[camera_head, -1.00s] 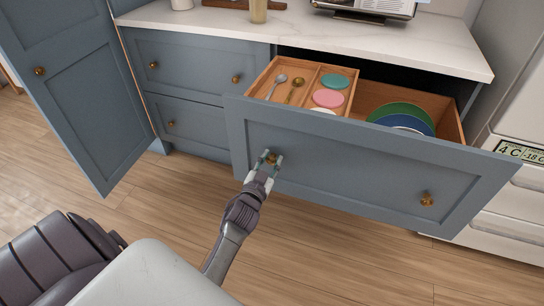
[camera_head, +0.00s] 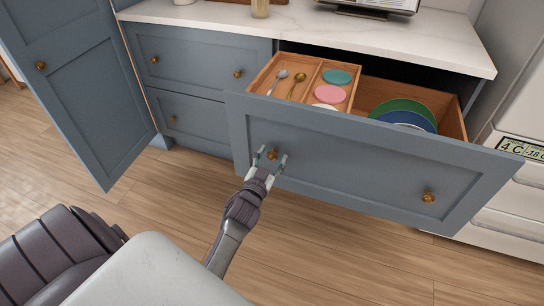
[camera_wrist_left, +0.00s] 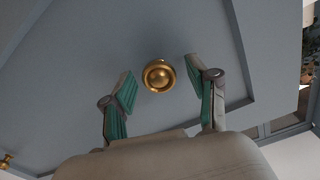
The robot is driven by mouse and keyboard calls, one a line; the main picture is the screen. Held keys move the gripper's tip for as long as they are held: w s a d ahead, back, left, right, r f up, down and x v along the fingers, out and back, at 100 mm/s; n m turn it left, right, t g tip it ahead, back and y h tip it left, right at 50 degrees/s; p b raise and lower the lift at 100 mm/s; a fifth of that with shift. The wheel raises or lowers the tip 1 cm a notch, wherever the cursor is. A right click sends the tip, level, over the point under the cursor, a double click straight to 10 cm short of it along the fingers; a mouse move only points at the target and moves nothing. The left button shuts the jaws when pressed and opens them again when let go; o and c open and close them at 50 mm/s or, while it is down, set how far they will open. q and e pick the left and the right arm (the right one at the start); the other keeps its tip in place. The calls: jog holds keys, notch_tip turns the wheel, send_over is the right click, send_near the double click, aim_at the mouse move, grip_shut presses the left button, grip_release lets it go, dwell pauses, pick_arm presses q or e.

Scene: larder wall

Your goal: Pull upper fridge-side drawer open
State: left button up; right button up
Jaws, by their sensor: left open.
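The upper fridge-side drawer (camera_head: 350,165) is blue-grey and stands pulled well out from under the counter, beside the fridge. It has two brass knobs, a left knob (camera_head: 272,154) and a right knob (camera_head: 429,197). My left gripper (camera_head: 269,158) is open in front of the left knob. In the left wrist view the left knob (camera_wrist_left: 159,75) lies between the tips of the spread fingers of my left gripper (camera_wrist_left: 160,92), with a gap on each side. My right gripper is not in view.
The drawer holds a wooden divider tray (camera_head: 313,67) with spoons and coloured round items, and several plates (camera_head: 402,113). An open cabinet door (camera_head: 90,90) stands at the left. The fridge (camera_head: 510,190) is close on the right. Wooden floor (camera_head: 330,250) is clear in front.

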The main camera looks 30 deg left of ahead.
pick_arm(q)
jog(key=v, duration=1.1)
jog(key=shift+s, duration=0.35)
jog(key=shift+f, duration=0.2)
jog(key=s+d+f+m+g+h+p, duration=0.15)
jog(key=s+d+f+g+p, duration=0.3)
jog(key=f, duration=0.75)
jog(key=s+d+f+n+g+h+p, duration=0.1)
jog(key=s+d+f+g+h+p, duration=0.35)
jog(key=f, duration=0.75)
jog(key=s+f+m+g+p, duration=0.1)
jog(key=s+f+g+p, duration=0.1)
jog(key=s, duration=1.1)
jog(key=s+f+g+y+p, duration=0.1)
jog(key=s+f+g, duration=0.4)
jog(key=s, duration=0.9)
notch_tip(320, 180, down, 3)
jog(key=shift+s+a+r+m+y+p, duration=0.2)
jog(key=shift+m+y+p, duration=0.15)
jog(key=shift+p, duration=0.15)
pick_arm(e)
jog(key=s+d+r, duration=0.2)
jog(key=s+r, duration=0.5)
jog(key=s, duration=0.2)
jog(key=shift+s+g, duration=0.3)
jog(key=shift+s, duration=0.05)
